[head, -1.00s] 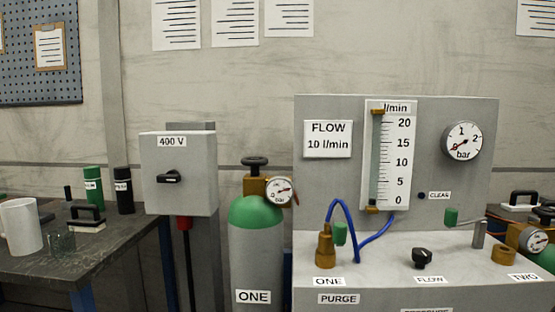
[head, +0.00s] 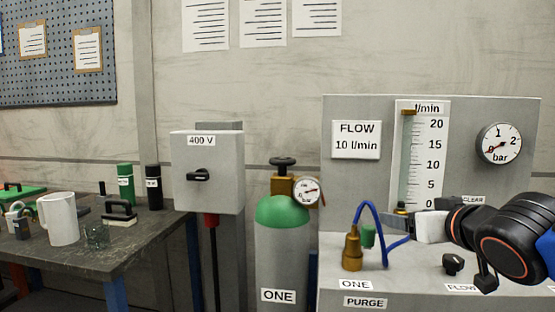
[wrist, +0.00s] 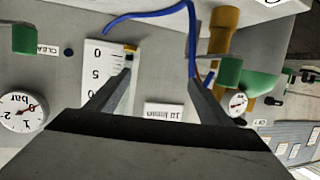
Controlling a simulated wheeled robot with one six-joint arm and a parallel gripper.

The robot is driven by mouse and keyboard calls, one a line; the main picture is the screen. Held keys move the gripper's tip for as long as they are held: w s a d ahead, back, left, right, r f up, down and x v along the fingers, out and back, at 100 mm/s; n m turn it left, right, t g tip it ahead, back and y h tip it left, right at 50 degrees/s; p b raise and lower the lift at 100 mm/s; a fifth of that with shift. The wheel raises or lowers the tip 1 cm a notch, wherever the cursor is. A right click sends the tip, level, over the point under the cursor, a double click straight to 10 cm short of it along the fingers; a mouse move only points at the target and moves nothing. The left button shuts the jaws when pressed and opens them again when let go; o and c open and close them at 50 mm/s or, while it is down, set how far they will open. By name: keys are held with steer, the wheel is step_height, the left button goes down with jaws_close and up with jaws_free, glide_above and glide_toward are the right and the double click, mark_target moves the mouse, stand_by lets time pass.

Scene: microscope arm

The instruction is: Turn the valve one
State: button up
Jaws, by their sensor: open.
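The panel's brass ONE fitting (head: 352,250) stands upright above a ONE label (head: 355,284), with a green handle (head: 368,236) at its right side. The handle also shows in the wrist view (wrist: 229,72), right of my fingers. The ONE cylinder (head: 282,240) has a green shoulder and a dark handwheel (head: 283,162) on top. My gripper (head: 398,224) reaches in from the right, in front of the flow tube's foot and a little right of the green handle. In the wrist view my gripper (wrist: 160,68) is open, with nothing between its fingers.
A blue hose (head: 384,240) arches from the fitting, close to my fingers; in the wrist view it passes by the right finger. A black FLOW knob (head: 453,263) sits below my arm. A gauge (head: 308,191) is at the cylinder. A 400 V box (head: 207,172) stands left.

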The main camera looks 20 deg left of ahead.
steer(key=a+r+n+y, duration=0.2)
steer(key=a+r+y, duration=0.25)
steer(key=a, duration=0.55)
steer(key=n+g+y, duration=0.2)
steer(key=n+y, duration=0.1)
glide_toward(275, 158)
steer(key=x, duration=0.8)
steer(key=w+d+x, duration=0.1)
steer(key=x, duration=0.3)
steer(key=shift+w+a+f, duration=0.25)
steer(key=shift+a, duration=0.05)
steer(key=c, duration=1.1)
